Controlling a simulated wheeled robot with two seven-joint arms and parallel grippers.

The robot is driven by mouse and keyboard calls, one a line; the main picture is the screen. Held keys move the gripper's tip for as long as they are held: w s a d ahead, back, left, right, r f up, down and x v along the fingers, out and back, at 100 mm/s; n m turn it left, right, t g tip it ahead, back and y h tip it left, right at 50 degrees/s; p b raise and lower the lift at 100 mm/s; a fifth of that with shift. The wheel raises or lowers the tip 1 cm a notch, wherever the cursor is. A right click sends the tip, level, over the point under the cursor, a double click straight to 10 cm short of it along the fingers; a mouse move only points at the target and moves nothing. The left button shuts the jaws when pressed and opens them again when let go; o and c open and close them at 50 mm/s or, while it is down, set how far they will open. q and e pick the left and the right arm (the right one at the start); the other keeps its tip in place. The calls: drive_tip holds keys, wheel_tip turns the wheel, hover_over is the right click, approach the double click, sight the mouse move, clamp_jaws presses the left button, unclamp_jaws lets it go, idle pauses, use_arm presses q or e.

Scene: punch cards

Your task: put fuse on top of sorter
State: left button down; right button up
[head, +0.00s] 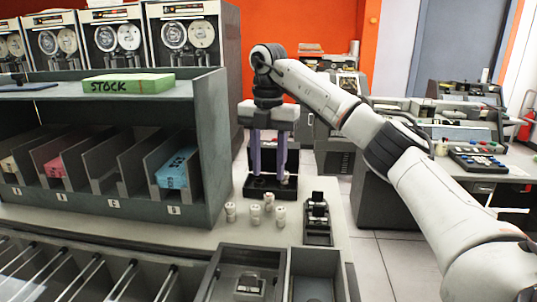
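The sorter (212,150) is a dark grey cabinet at the left, with slanted, labelled compartments. Its flat top carries a green box marked STOCK (128,83). Several small whitish cylinders, which look like fuses (254,214), stand on the counter right of the sorter. My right gripper (269,176) points down over a black open box (268,188) behind these cylinders. Its two purple fingers are spread apart, and I see nothing clearly held between them. A small pale thing at the right fingertip is too small to tell. My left gripper is not in view.
A small black device (318,220) stands right of the cylinders. Grey open trays (315,275) lie at the front. A blue card stack (175,170) and a pink one (55,167) sit in sorter compartments. The sorter top is bare right of the green box.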

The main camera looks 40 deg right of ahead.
drive_tip(key=shift+r, duration=1.5)
